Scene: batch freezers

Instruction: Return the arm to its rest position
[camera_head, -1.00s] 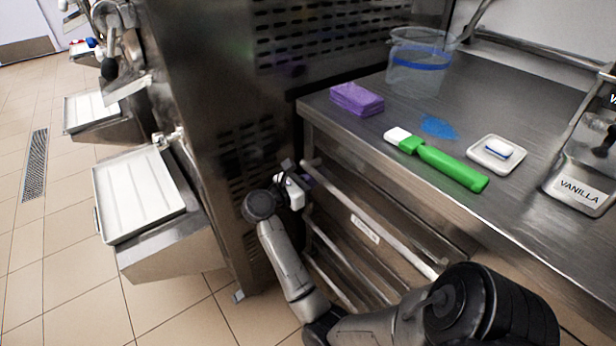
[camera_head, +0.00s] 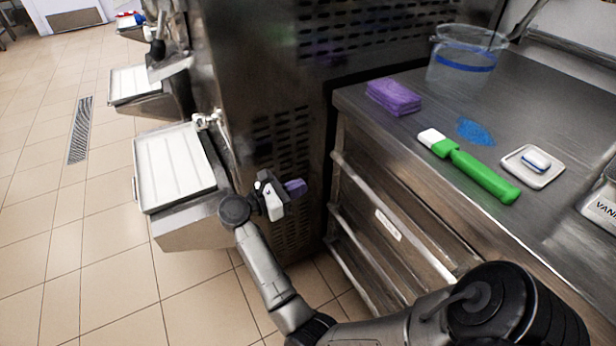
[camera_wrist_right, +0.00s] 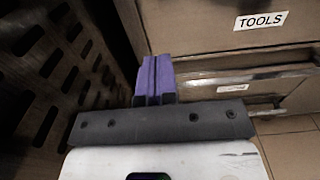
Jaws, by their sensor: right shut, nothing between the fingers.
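My right arm reaches in from the bottom right of the head view and bends up to my right gripper (camera_head: 296,187). The gripper has purple fingers and hangs in front of the vented steel side of the freezer, left of the bench and below its top. In the right wrist view the two purple fingers (camera_wrist_right: 153,80) lie together with only a thin line between them, shut and empty. My left gripper is not in view.
The steel bench (camera_head: 420,170) carries a purple sponge stack (camera_head: 394,97), a green-handled brush (camera_head: 480,175), a white dish (camera_head: 533,166) and a clear bucket (camera_head: 463,65). Drawers (camera_head: 385,225) are below it. A freezer tray (camera_head: 175,165) stands close left. Tiled floor (camera_head: 90,260) is open further left.

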